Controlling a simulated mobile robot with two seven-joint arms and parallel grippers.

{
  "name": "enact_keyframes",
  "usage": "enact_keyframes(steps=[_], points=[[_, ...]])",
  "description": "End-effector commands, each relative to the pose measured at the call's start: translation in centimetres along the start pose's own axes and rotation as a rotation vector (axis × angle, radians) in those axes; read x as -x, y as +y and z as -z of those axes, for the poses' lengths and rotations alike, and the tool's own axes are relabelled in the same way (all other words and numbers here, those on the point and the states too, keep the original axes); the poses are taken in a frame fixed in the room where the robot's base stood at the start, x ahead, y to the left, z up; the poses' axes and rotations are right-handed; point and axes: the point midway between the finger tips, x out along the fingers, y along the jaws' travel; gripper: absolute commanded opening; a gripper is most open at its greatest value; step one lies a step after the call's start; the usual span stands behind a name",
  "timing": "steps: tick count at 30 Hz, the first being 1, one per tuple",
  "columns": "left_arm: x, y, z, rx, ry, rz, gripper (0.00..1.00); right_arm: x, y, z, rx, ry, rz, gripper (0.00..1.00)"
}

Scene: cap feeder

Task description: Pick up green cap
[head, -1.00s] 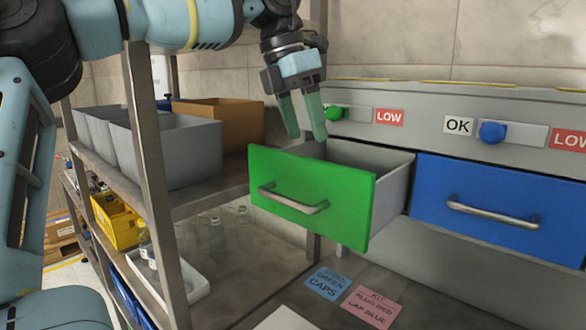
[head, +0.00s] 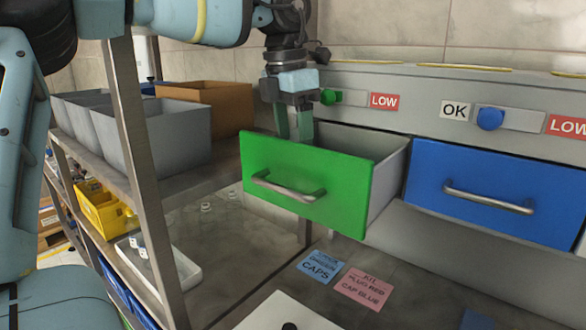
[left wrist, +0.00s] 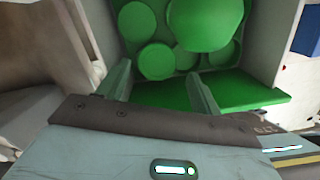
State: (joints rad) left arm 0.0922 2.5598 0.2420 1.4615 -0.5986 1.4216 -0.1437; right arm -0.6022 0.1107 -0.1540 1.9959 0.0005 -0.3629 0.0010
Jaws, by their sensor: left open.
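The green-fronted drawer (head: 345,190) is pulled open in the head view. Its inside is mostly hidden there by the front panel. In the left wrist view several round green caps (left wrist: 156,61) lie in the drawer, and one large-looking cap (left wrist: 208,22) overlaps others. My left gripper (head: 294,128) points down into the drawer, just behind its front panel, with its fingertips partly hidden by the panel. In the left wrist view the gripper (left wrist: 160,88) is open and empty, its fingers apart, near the caps. My right gripper is not in view.
A shut blue drawer (head: 495,190) sits to the right. A metal rack at left holds grey bins (head: 165,135) and a brown bin (head: 215,100). A green knob (head: 330,97) is close behind the gripper. Blue and pink labels (head: 365,288) lie on the surface below.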

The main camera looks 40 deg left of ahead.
Motion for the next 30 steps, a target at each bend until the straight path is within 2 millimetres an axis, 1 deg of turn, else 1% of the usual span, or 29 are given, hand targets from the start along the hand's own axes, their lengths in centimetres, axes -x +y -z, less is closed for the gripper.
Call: enact_keyframes(steps=[6,9,13,19,20,27,30], points=[[-2.5,0.2,0.9,0.000,-0.001,0.000,0.65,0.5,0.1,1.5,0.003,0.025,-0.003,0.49],[-3.9,0.2,0.8,0.000,0.001,0.001,0.65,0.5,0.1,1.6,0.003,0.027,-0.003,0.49],[-4.7,0.2,0.8,0.000,-0.001,0.000,0.65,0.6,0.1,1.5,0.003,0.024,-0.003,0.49],[-4.8,0.3,0.7,0.000,0.000,0.001,0.65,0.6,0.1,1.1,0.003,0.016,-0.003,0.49],[-4.8,0.3,0.7,0.000,0.000,0.001,0.63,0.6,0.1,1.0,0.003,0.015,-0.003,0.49],[-4.8,0.3,0.7,0.000,-0.001,0.001,0.32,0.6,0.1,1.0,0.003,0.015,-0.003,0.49],[-4.7,0.3,0.7,0.000,-0.001,0.001,0.31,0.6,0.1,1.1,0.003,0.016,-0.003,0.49]])
